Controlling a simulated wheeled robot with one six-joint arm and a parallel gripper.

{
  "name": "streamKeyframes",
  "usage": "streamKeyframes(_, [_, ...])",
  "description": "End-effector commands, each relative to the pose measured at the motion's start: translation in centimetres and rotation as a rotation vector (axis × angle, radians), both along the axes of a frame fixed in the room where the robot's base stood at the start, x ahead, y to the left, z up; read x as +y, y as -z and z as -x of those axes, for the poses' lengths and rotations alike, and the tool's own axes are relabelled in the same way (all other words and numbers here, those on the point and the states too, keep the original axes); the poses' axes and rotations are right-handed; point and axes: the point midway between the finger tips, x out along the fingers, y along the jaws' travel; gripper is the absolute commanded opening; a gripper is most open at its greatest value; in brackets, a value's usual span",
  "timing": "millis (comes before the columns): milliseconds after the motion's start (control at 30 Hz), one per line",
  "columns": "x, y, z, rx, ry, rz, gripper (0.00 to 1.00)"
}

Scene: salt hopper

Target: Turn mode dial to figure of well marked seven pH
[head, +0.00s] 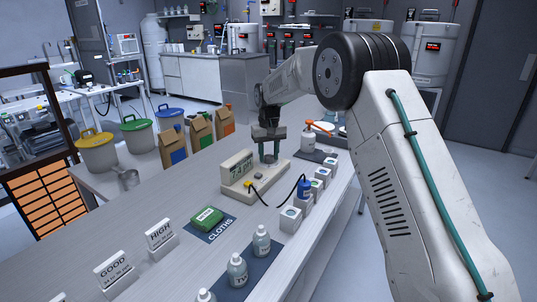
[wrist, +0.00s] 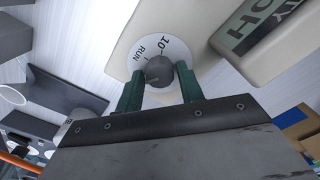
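A blue probe (head: 304,189) stands at the wells, with a black cable running to the meter. A green cloth pack (head: 207,218), bottles (head: 238,270) and signs (head: 113,268) reading GOOD and HIGH stand nearer. Paper bags (head: 173,147) and lidded buckets (head: 97,153) stand left.

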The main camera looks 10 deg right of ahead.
Motion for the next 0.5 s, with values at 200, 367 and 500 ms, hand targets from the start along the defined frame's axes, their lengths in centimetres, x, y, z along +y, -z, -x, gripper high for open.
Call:
streamKeyframes(200, [0.0,0.0,0.0,0.0,0.001,0.0,0.52])
streamKeyframes(367, [0.0,-0.3,0.0,-0.001,0.001,0.0,0.52])
streamKeyframes(500, [0.0,-2.1,-0.1,-0.003,0.001,0.0,0.52])
